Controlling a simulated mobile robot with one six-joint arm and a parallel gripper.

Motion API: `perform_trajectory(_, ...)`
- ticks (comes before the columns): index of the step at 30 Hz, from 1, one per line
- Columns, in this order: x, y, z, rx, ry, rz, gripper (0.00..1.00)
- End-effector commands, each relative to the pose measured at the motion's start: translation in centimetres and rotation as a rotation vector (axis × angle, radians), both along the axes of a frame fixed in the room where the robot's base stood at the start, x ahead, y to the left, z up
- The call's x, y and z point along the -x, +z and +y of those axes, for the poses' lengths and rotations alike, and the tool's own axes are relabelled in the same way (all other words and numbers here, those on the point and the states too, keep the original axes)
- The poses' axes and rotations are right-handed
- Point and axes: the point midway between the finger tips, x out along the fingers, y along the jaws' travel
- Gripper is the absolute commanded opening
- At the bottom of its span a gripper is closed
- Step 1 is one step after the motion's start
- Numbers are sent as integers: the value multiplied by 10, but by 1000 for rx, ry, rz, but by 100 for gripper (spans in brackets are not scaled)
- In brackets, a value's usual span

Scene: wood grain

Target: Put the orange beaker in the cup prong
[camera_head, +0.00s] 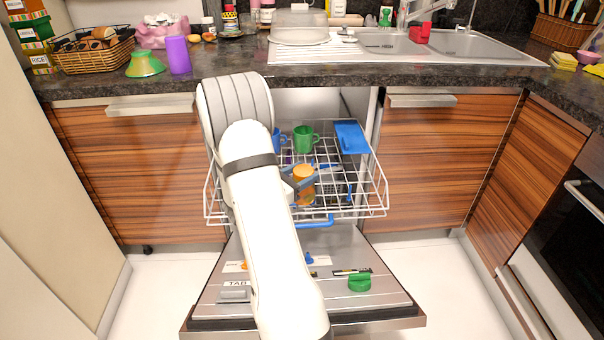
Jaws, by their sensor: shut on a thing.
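The orange beaker (304,190) is in the middle of the upper wire rack area of the open dishwasher. My gripper (303,179) reaches in from the left of it, with its blue and dark fingers shut on the beaker near its upper part. My white arm hides the left part of the rack. The white wire rack (377,198) is pulled out and has prongs, but I cannot tell which is the cup prong. I cannot tell whether the beaker touches the rack.
A green mug (304,139) stands at the back of the rack, with a blue item (351,138) at its right. The open dishwasher door (320,290) below bears a green item (359,282). The counter (230,68) above holds a purple cup (178,54) and a basket (93,55).

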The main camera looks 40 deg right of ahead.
Motion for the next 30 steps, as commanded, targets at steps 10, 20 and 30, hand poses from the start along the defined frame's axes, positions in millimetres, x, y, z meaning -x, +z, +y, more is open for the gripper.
perform_trajectory(10, 0, -9, 0, 0, 0, 0, 30)
perform_trajectory(20, 0, -13, 0, 0, 0, 0, 30)
perform_trajectory(30, 0, -13, 0, 0, 0, 0, 79)
